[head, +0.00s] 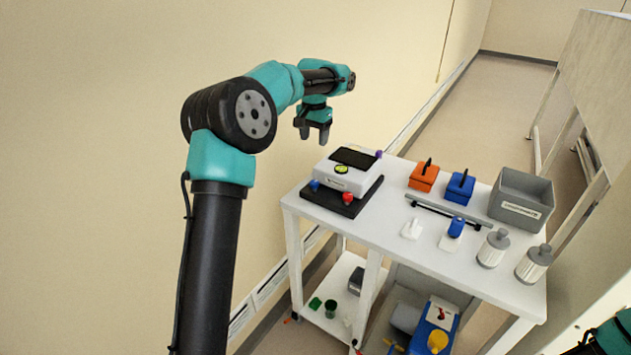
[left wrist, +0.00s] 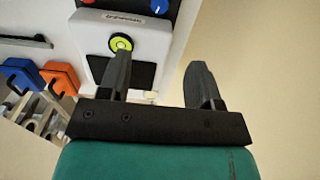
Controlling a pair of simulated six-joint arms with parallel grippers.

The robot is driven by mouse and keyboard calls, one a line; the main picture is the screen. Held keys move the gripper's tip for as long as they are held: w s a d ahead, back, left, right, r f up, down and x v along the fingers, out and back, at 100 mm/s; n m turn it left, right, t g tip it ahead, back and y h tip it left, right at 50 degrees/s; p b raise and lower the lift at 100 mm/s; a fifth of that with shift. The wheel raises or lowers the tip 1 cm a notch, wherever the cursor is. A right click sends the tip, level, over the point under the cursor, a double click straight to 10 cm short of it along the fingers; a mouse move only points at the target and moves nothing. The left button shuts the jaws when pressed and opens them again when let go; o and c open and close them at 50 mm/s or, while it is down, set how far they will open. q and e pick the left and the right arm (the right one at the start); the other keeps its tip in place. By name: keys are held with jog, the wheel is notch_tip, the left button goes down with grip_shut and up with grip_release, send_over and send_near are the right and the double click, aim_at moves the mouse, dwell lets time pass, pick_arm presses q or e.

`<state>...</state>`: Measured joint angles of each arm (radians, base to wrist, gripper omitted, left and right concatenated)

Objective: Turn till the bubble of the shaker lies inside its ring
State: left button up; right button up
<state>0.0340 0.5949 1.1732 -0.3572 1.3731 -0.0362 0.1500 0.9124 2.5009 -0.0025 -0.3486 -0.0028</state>
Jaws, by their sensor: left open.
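The shaker (head: 344,178) is a white box with a dark top plate on a black base, at the left end of the white table. Its round yellow-green bubble level (head: 341,169) sits on top near the front; in the left wrist view the level (left wrist: 121,43) shows a dark ring, but the bubble is too small to place. My left gripper (head: 314,138) is open and empty, above and behind the shaker. My right gripper is out of view.
An orange block (head: 423,177) and a blue block (head: 460,187) with handles stand right of the shaker. A grey bin (head: 521,200), a bar (head: 448,212) and two grey-white bottles (head: 493,248) are further right. A lower shelf (head: 340,310) holds small items.

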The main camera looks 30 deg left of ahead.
aim_at(315, 182)
pick_arm(q)
notch_tip(315, 182, down, 16)
jog(key=shift+f, duration=0.25)
dwell(0.3)
jog(key=c, duration=0.9)
